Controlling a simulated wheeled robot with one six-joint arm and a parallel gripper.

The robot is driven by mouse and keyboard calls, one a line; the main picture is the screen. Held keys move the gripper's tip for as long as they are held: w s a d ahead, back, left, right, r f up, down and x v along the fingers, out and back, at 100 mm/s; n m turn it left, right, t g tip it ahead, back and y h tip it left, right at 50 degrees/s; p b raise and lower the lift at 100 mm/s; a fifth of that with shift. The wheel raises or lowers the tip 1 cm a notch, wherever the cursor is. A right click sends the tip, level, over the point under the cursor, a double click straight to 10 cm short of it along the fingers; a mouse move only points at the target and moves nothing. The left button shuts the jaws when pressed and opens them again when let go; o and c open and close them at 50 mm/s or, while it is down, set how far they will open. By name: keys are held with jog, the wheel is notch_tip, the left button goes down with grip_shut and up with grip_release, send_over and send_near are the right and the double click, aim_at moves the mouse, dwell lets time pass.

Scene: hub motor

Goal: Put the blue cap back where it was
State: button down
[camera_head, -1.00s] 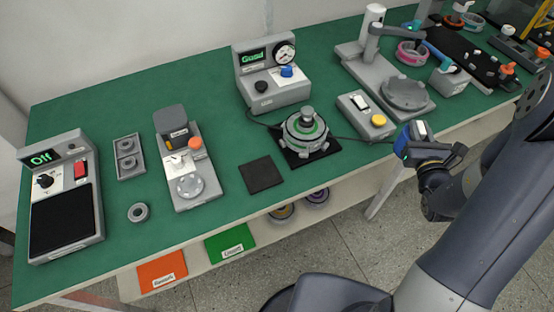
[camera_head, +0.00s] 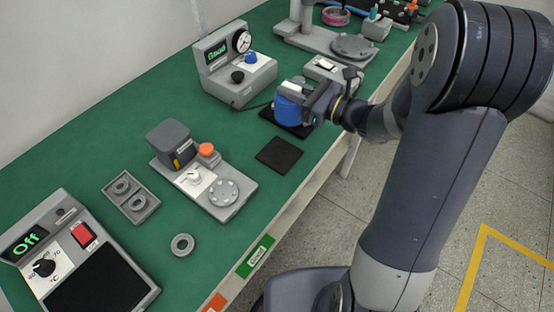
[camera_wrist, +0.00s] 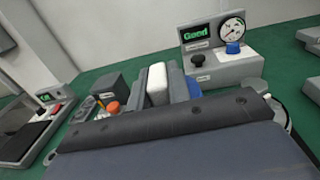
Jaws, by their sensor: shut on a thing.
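The blue cap (camera_head: 289,110) is a rounded blue piece at my gripper (camera_head: 300,95), above the black square pad by the gauge box. My gripper is shut on it. The hub motor that stood on that pad is hidden behind the cap and gripper, so I cannot tell whether the cap touches it.
The gauge box (camera_head: 235,70) reading "Good" stands close behind my gripper. An empty black pad (camera_head: 279,155) lies nearer the front edge. The grey fixture with an orange knob (camera_head: 206,149) and the heater box (camera_head: 75,260) stand left.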

jog(key=s+a+f+n+g+b, duration=0.1)
jog(key=f, duration=0.2)
jog(key=s+f+n+g+y+b, duration=0.1)
jog(key=f+g, duration=0.1)
jog(key=f, duration=0.2)
jog(key=s+a+f+n+g+y, duration=0.1)
jog(key=f+g, duration=0.1)
jog(key=f, duration=0.1)
jog(key=shift+s+a+f+n+b, duration=0.2)
jog(key=shift+s+a+n+b, duration=0.1)
jog(key=shift+s+a+b, duration=0.1)
jog(key=shift+f, duration=0.2)
jog(key=c, duration=1.3)
grip_release()
jog(key=shift+r, duration=0.1)
